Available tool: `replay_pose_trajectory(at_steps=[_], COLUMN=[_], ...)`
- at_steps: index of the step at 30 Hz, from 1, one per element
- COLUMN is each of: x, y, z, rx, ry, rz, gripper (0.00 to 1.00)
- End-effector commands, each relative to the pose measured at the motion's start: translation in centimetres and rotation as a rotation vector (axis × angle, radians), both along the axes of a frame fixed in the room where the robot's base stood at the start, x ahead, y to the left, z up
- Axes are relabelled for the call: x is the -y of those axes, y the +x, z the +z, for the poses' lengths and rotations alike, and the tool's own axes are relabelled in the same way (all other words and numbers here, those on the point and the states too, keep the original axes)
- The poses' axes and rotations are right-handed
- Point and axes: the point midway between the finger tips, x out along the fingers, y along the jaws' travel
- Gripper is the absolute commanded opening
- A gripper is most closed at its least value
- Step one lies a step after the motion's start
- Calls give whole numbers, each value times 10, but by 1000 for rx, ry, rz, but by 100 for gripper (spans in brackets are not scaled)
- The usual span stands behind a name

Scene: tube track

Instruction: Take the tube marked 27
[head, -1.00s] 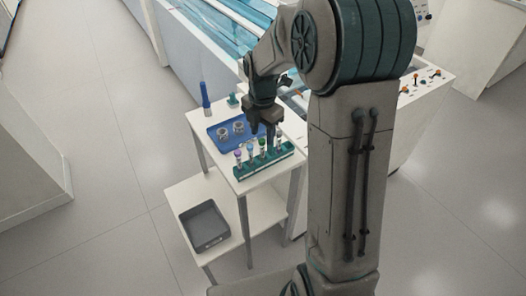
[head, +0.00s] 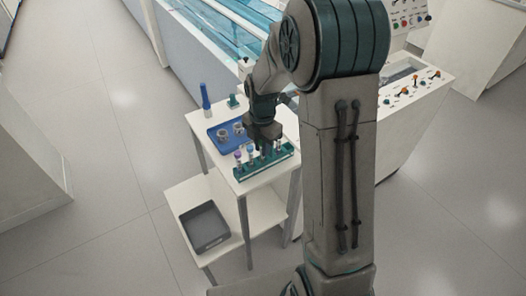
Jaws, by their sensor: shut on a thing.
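A green rack (head: 262,168) stands on the front of a white table with several capped tubes upright in it. A purple-capped tube (head: 238,156) is at its left end and a blue-capped tube (head: 251,152) is beside it. My gripper (head: 265,149) is low over the middle of the rack, shut on a tube there. The fingers mostly hide this tube and its cap. Another tube (head: 278,146) shows just right of the gripper. The number marks are too small to read, so I cannot tell which tube is 27.
A blue tray (head: 213,138) with two small metallic cups (head: 222,134) lies behind the rack. A tall blue bottle (head: 205,97) stands at the table's back left. A dark grey bin (head: 204,229) sits on the lower shelf (head: 180,196). A machine with controls (head: 412,92) stands at right.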

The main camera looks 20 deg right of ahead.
Motion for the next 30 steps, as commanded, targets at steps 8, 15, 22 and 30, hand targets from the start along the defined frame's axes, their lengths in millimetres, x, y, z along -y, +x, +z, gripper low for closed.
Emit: replay_pose_trajectory(at_steps=[8, 15, 22, 30], x=[0, 0, 0, 0], y=[1, 1, 1, 1], z=[8, 42, 90, 144], rx=[2, 6, 5, 4], ry=[0, 0, 0, 1], rz=[0, -1, 0, 0], gripper=[5, 5, 5, 5])
